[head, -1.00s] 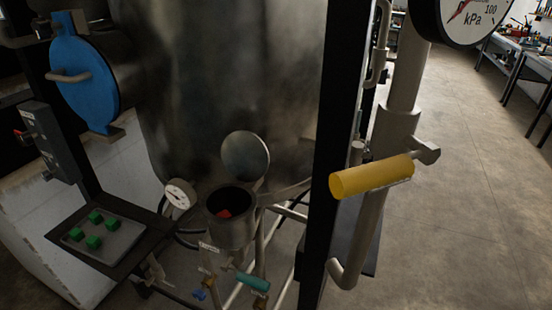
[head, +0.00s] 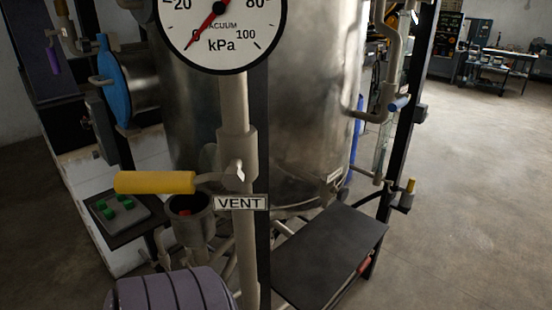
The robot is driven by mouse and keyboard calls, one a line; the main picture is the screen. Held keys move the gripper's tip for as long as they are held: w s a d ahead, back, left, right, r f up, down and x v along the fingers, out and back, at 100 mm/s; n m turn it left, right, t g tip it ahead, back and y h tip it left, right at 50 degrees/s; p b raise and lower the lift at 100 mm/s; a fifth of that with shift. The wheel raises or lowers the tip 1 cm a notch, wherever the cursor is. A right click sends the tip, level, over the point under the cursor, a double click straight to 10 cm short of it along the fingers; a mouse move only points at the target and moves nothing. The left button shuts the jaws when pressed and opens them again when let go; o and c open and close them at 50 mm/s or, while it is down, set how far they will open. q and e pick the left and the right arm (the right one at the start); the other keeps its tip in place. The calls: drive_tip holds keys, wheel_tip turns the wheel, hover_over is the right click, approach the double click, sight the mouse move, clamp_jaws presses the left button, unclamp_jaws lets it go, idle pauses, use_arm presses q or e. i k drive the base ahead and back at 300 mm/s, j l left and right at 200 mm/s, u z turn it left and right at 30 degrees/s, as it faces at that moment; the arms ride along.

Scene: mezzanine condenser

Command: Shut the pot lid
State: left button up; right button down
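The small metal pot (head: 194,226) stands low in front of the big tank, left of the vent pipe. Its mouth is open and a red thing (head: 185,212) shows inside. The round lid (head: 208,157) stands raised behind the mouth, dim against the tank. The yellow vent handle crosses in front and hides part of the lid and the pot's rim. Neither of my grippers is in view.
The yellow handle (head: 155,182) and vent pipe (head: 236,110) stand close in front, with a large vacuum gauge (head: 222,30) above. A tray (head: 128,219) with green blocks lies left of the pot. A black shelf (head: 332,250) is at right. Open floor (head: 470,190) lies farther right.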

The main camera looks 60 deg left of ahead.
sight(209, 159)
drive_tip(key=i+l+u, duration=0.2)
drive_tip(key=i, duration=0.3)
drive_tip(key=i+l+u, duration=0.15)
drive_tip(key=i, duration=0.35)
drive_tip(key=i+u, duration=0.25)
drive_tip(key=u, duration=0.2)
drive_tip(key=i+l+u, duration=0.1)
drive_tip(key=u, duration=0.35)
drive_tip(key=i+l+u, duration=0.2)
drive_tip(key=u, duration=0.3)
drive_tip(key=i+l+u, duration=0.3)
drive_tip(key=u, duration=0.15)
drive_tip(key=i+l+u, duration=0.1)
drive_tip(key=l+u, duration=0.2)
drive_tip(key=u, duration=0.15)
drive_tip(key=i+l+u, duration=0.15)
drive_tip(key=u, duration=0.35)
drive_tip(key=i+l+u, duration=0.1)
drive_tip(key=l+u, duration=0.5)
drive_tip(key=u, duration=0.35)
drive_tip(key=l+u, duration=0.35)
drive_tip(key=u, duration=0.15)
drive_tip(key=i+j, duration=0.1)
drive_tip(key=j, duration=0.75)
